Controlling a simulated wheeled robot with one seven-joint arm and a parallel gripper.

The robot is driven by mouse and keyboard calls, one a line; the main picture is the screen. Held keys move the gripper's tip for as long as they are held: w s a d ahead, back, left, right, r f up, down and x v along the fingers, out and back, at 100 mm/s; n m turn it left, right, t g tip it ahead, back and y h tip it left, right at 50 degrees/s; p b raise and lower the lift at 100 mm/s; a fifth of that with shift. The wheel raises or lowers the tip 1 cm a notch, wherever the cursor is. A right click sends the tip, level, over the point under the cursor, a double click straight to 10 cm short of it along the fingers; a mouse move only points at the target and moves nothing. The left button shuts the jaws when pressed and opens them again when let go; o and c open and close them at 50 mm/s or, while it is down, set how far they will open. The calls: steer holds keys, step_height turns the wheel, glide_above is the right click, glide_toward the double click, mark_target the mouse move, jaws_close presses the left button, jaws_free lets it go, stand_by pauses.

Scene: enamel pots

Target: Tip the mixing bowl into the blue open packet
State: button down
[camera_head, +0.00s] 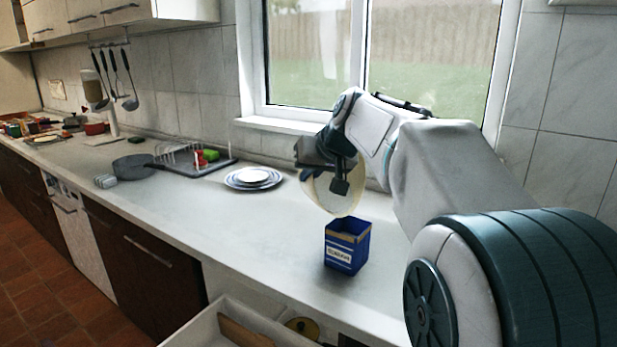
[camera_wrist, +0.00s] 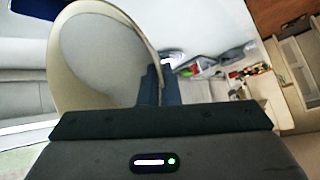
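The cream mixing bowl (camera_head: 322,194) hangs steeply tilted above the counter, held by its rim in my gripper (camera_head: 340,184). In the wrist view the bowl (camera_wrist: 75,55) shows its grey-looking inside, and a dark finger of my gripper (camera_wrist: 151,84) lies at its rim. I cannot make out any contents in it. The blue open packet (camera_head: 346,252) stands upright on the counter, below and slightly right of the bowl, with its top open. The two are apart. The inside bottom of the packet is hidden.
An open drawer (camera_head: 203,335) juts out below the counter (camera_head: 255,228) at the front. Stacked plates (camera_head: 253,179), a dish rack (camera_head: 190,163) and a grey pan (camera_head: 132,167) stand further left. The window (camera_head: 318,60) is behind my arm. The counter left of the packet is clear.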

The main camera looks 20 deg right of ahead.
steer(key=shift+s+d+r+t+y+b, duration=0.3)
steer(key=shift+s+d+t+b, duration=0.3)
steer(key=shift+b, duration=0.9)
steer(key=shift+s+d+r+t+y+b, duration=0.1)
steer(key=shift+s+d+t+y+b, duration=0.35)
steer(key=shift+b, duration=1.2)
steer(key=shift+s+d+r+t+y+b, duration=0.15)
steer(key=shift+s+t+b, duration=0.35)
steer(key=shift+b, duration=1.15)
steer(key=shift+a+r+g+p, duration=0.15)
steer(key=shift+r+g+p, duration=0.2)
steer(key=shift+p, duration=0.95)
steer(key=g+h+p, duration=0.1)
steer(key=p, duration=0.4)
steer(key=g+h+p, duration=0.1)
steer(key=g+p, duration=0.1)
steer(key=p, duration=0.3)
steer(key=shift+r, duration=0.4)
steer(key=shift+s+f+g+h+p, duration=0.1)
steer(key=shift+f+g+h+p, duration=0.05)
steer(key=shift+g+h+p, duration=0.4)
step_height(320, 180, up, 3)
steer(key=g+h+p, duration=0.1)
steer(key=p, duration=0.5)
steer(key=g+p, duration=0.2)
steer(key=p, duration=0.4)
steer(key=shift+n+h+p, duration=0.3)
steer(key=shift+n+h, duration=0.05)
steer(key=shift+n, duration=0.05)
